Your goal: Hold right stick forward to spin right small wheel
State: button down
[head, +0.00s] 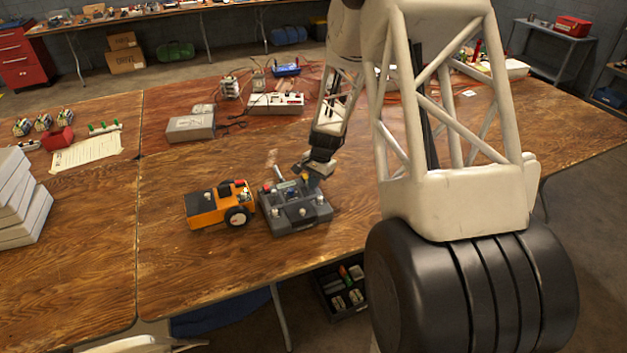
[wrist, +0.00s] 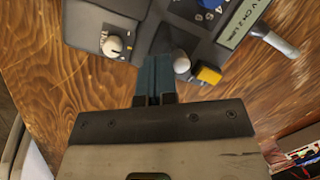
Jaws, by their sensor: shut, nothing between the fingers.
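The grey remote controller (head: 290,222) lies on the wooden table; its body also fills the top of the wrist view (wrist: 160,28). In the wrist view, a pale round-topped stick (wrist: 113,46) stands left of my fingers, and a grey knob (wrist: 181,63) stands just right of them. My gripper (wrist: 153,68) is shut and empty, its teal fingertips at the controller's edge between these two. I cannot tell whether they touch either. In the head view my gripper (head: 313,178) is at the controller's back right. The orange vehicle (head: 208,212) stands left, with a black wheel (head: 239,216) facing me.
A yellow switch (wrist: 208,75), a small screen (wrist: 243,25) and an antenna (wrist: 281,43) are close to my fingers. The table front is clear.

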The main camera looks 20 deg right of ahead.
jog(key=shift+s+d, duration=0.1)
dwell(0.3)
jog(key=shift+s+d, duration=0.3)
jog(key=shift+s, duration=0.15)
jog(key=shift+s+d+r, duration=0.15)
jog(key=shift+s+d, duration=0.3)
jog(key=shift+s, duration=0.15)
jog(key=shift+s+d+r, duration=0.15)
jog(key=shift+s+d, duration=0.25)
jog(key=shift+s, duration=0.15)
notch_tip(320, 180, up, 9)
jog(key=s+d, duration=0.2)
jog(key=shift+s, duration=0.35)
jog(key=s+a+r+n+t+h, duration=0.15)
jog(key=s+a+r+n, duration=0.35)
jog(key=s+a+r, duration=0.85)
jog(key=s+a+r+n, duration=0.2)
jog(key=s+r+n, duration=0.1)
jog(key=s, duration=0.7)
jog(key=s+a+r+n+t+h, duration=0.1)
jog(key=s+a+r+n, duration=0.2)
jog(key=s, duration=0.7)
jog(key=shift+s+r, duration=0.15)
jog(key=shift+r, duration=0.5)
